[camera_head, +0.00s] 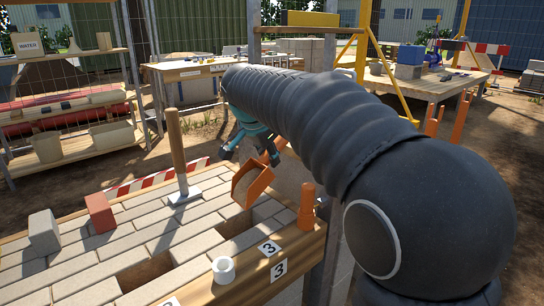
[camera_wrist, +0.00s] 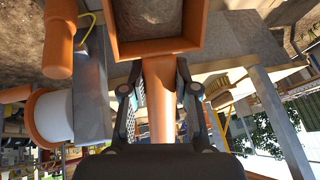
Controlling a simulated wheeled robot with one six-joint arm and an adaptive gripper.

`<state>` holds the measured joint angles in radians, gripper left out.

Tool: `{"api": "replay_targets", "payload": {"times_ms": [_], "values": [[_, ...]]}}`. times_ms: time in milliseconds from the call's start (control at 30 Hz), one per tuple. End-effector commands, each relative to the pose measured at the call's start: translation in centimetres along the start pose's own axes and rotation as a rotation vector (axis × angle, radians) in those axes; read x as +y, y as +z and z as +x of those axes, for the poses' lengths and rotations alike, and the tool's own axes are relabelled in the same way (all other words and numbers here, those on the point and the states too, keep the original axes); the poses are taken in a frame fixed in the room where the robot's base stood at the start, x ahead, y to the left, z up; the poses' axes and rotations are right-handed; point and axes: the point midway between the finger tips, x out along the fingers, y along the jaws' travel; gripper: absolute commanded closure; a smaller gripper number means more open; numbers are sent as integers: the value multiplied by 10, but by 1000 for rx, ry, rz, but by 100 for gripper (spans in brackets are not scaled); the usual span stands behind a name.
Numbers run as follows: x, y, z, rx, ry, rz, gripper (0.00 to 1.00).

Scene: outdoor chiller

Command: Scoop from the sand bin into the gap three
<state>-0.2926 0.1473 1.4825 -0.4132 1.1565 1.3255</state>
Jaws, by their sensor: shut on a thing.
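My gripper (camera_head: 251,143) is shut on the orange handle of a scoop (camera_head: 252,184). The scoop hangs above the right end of the paved table. In the wrist view its orange tray (camera_wrist: 155,48) is at the top, with a brown, grainy, sand-like surface inside. A dark rectangular gap (camera_head: 236,222) in the paving lies just below and left of the scoop, the closest gap to the tags marked 3 (camera_head: 268,248). Another gap (camera_head: 146,272) lies nearer the front left. I cannot pick out the sand bin for certain.
A wooden-handled tamper (camera_head: 178,150) stands upright on the paving. A red block (camera_head: 100,212) and a grey block (camera_head: 44,232) sit at the left. A white roll (camera_head: 223,269) and an orange post (camera_head: 307,208) are on the wooden edge (camera_head: 240,276).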

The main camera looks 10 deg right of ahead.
Motion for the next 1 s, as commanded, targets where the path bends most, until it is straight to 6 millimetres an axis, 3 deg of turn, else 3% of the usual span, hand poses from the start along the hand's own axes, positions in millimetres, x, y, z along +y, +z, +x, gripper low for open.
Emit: {"api": "replay_targets", "payload": {"times_ms": [400,1000], "values": [[1,24,5,172,2,-43,100],[-7,55,-20,466,11,-117,100]]}}
